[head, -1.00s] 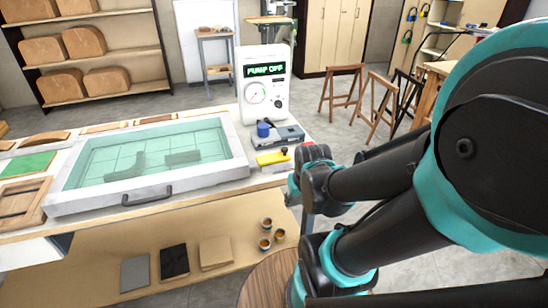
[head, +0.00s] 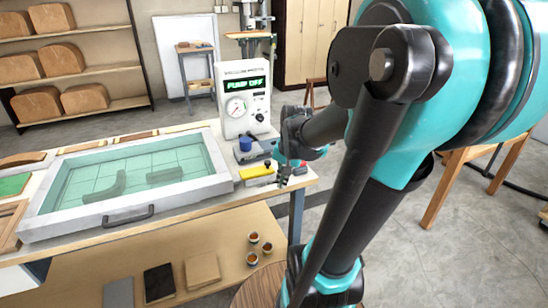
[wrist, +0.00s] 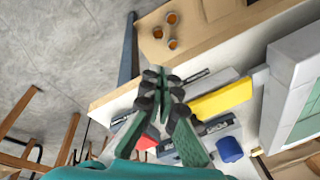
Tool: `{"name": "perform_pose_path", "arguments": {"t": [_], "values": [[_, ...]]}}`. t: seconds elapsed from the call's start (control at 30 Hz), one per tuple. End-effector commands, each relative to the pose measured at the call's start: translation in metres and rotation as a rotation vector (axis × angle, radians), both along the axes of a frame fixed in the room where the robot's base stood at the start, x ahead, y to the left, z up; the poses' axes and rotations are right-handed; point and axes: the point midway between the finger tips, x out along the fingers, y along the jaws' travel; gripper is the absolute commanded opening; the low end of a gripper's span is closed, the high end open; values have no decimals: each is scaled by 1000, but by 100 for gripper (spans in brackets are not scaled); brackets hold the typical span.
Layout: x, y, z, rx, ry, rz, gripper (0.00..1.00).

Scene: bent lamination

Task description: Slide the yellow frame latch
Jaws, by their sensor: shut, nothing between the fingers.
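In the wrist view, the yellow latch (wrist: 222,100) lies to the right of my fingers, close to the white frame edge. My gripper (wrist: 162,78) has its fingertips together and empty, left of the latch in that view. In the head view, my gripper (head: 284,172) is just right of the latch. Whether it touches the latch cannot be told.
A blue cap (head: 245,144) and a grey tool stand behind the latch. A white pump unit reading PUMP OFF (head: 243,100) stands behind them. Several small cups (head: 253,247) sit on the lower shelf. The frame has a dark front handle (head: 128,216).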

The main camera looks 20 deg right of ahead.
Motion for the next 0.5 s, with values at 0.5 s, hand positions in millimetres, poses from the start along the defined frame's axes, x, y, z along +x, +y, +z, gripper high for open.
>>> {"name": "perform_pose_path", "arguments": {"t": [0.5], "values": [[99,-74,129,298,347,-896,0]]}}
